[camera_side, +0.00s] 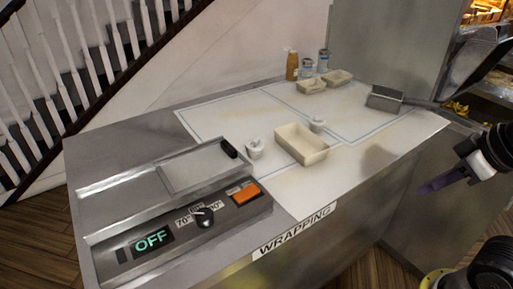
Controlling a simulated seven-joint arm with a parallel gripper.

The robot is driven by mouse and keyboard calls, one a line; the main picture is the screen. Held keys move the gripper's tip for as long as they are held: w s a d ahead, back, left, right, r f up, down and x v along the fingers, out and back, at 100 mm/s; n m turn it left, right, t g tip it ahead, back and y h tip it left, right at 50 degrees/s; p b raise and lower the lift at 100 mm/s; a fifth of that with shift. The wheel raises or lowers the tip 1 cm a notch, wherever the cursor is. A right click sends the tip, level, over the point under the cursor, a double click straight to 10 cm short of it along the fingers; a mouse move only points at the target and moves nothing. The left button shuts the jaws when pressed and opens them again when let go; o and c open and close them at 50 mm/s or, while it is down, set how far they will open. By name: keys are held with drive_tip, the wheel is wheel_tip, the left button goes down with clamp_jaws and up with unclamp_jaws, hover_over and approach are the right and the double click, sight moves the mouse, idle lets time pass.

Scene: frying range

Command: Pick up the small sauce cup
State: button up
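Two small white cups stand on the white work surface. The nearer cup (255,149) is left of the large beige tray, close to the heating unit. The other cup (317,125) stands just behind the tray's back right side. Both look upright; I cannot tell which is the sauce cup. My gripper (430,187) is at the right, off the counter's front edge and well apart from both cups. Its dark purplish fingers point left. They overlap from this angle, so their opening is unclear. I see nothing held in them.
The beige tray (302,144) lies between the cups. Further back are smaller beige trays (338,77), an orange-brown bottle (292,66), shakers (323,61) and a metal scoop (384,98). The heating unit (150,240), reading OFF, fills the left. The surface's right front is clear.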

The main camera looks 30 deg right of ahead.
drive_tip(key=o, duration=1.4)
drive_tip(key=w+a+r+n+t, duration=0.1)
drive_tip(key=w+a+r+n, duration=0.15)
drive_tip(key=w+r, duration=0.7)
drive_tip(key=w+r+n+y, duration=0.1)
drive_tip(key=w+r+n, duration=0.15)
drive_tip(key=w, duration=0.45)
drive_tip(key=n+g+y, duration=0.1)
drive_tip(key=g, duration=0.1)
hover_over(255, 140)
drive_tip(key=s+d, duration=0.3)
drive_tip(key=s, duration=0.3)
wheel_tip(255, 140, down, 6)
drive_tip(key=shift+g, duration=0.4)
drive_tip(key=x, duration=1.3)
drive_tip(key=shift+s+d+f, duration=0.1)
drive_tip(key=shift+d, duration=0.2)
drive_tip(key=shift+w+x, duration=0.2)
drive_tip(key=shift+x, duration=1.25)
drive_tip(key=shift+w+x, duration=0.25)
drive_tip(key=shift+x, duration=1.25)
